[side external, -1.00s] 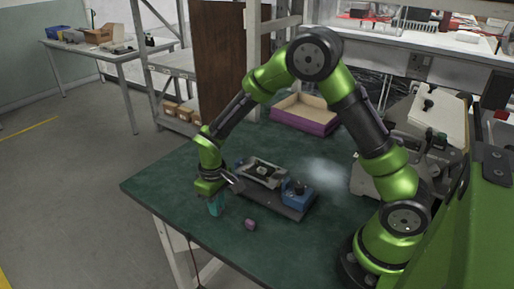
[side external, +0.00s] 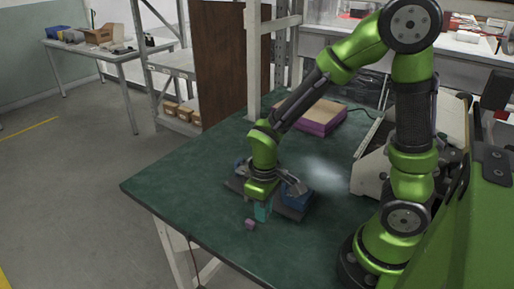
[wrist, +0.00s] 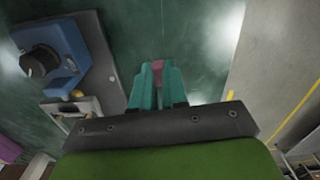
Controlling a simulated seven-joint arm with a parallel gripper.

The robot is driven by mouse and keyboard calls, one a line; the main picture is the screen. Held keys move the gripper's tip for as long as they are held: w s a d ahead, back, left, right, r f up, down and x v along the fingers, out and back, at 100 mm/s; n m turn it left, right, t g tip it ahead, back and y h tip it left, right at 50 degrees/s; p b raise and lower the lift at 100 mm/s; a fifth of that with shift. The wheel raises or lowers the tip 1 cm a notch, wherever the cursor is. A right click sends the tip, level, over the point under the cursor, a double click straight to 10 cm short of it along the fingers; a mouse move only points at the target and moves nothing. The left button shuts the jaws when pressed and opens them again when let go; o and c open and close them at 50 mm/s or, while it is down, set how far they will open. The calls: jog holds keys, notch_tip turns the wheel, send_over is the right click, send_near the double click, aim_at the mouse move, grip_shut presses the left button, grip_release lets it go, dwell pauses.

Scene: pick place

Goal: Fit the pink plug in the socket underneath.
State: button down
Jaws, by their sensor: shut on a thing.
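My gripper (side external: 262,211) is low over the green table, with its teal fingers pointing down. The small pink plug (side external: 249,224) is at the fingertips, at or just above the table surface. In the wrist view, the plug (wrist: 157,66) shows between the tips of the two teal fingers (wrist: 158,74), which are shut on it. A dark board (side external: 292,212) lies behind the gripper, partly hidden by it. It bears a blue block (side external: 298,198). The wrist view shows the blue block (wrist: 58,50) with a round black knob. I cannot make out which part is the socket.
A purple-sided tray (side external: 322,127) stands at the back of the table. A grey machine (side external: 372,165) stands at the right. The table's front left (side external: 165,185) is clear, with the table edge close to the gripper's near side.

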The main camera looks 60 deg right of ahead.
jog(key=shift+s+d+r, duration=0.1)
jog(key=shift+s, duration=0.5)
jog(key=shift+s+d+r, duration=0.1)
jog(key=shift+d, duration=0.1)
jog(key=w+d+r+m, duration=0.1)
jog(key=w+d+r, duration=0.7)
jog(key=w+d, duration=0.4)
jog(key=shift+s+d+f, duration=0.15)
jog(key=shift+s+f, duration=0.05)
jog(key=shift+f, duration=0.65)
jog(key=shift+s+d+f, duration=0.1)
jog(key=shift+s+f, duration=0.05)
jog(key=shift+f, duration=0.65)
jog(key=shift+s+d+f, duration=0.15)
jog(key=shift+s+f, duration=0.05)
jog(key=shift+f, duration=0.65)
jog(key=shift+f, duration=0.8)
jog(key=c, duration=1.1)
grip_release()
